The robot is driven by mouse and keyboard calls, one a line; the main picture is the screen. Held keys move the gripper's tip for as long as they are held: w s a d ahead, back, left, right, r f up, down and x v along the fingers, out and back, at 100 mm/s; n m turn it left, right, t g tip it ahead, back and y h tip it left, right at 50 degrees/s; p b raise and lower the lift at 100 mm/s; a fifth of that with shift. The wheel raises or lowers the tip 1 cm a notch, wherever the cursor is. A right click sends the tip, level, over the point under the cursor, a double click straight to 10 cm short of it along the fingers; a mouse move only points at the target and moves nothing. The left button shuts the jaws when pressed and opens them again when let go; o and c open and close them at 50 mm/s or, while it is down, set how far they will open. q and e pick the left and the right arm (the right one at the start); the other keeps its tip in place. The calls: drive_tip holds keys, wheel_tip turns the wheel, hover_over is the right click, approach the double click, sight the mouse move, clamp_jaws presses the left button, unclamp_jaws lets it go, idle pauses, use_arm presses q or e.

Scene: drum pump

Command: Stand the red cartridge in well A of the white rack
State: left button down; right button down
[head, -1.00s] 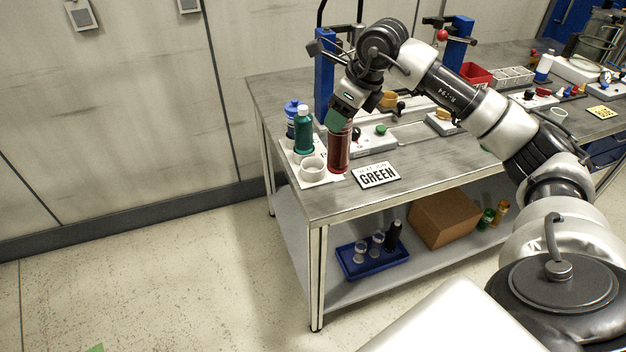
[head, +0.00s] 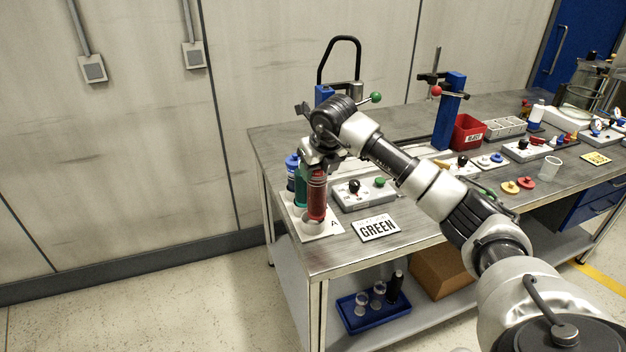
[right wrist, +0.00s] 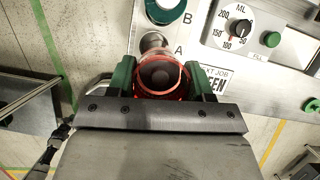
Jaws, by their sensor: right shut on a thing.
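My right gripper (head: 318,163) is shut on the upper part of the red cartridge (head: 317,199), which is roughly upright. The right wrist view looks down on the cartridge's round end (right wrist: 160,76) between the two green fingers. The white rack (head: 327,232) stands on the near left of the bench, with the letter A beside its front well (head: 312,226). The cartridge's lower end is at or just above this well; I cannot tell whether it has entered. A green cartridge (head: 300,190) and a blue one (head: 290,177) stand behind it. My left gripper is not in view.
A control box (head: 364,194) with a dial and green button stands right of the rack. A "GREEN" sign (head: 376,229) lies in front of it. A blue post (head: 449,112) and a red bin (head: 467,131) stand farther right. The bench's left edge is near the rack.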

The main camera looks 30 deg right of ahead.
sight(313, 184)
drive_tip(key=shift+w+a+f, duration=0.35)
drive_tip(key=shift+w, duration=0.1)
wheel_tip(313, 184, down, 4)
drive_tip(key=shift+r+p, duration=0.1)
drive_tip(key=shift+p, duration=0.5)
drive_tip(key=shift+f, duration=0.25)
drive_tip(key=shift+c, duration=2.3)
unclamp_jaws()
drive_tip(key=shift+r, duration=0.1)
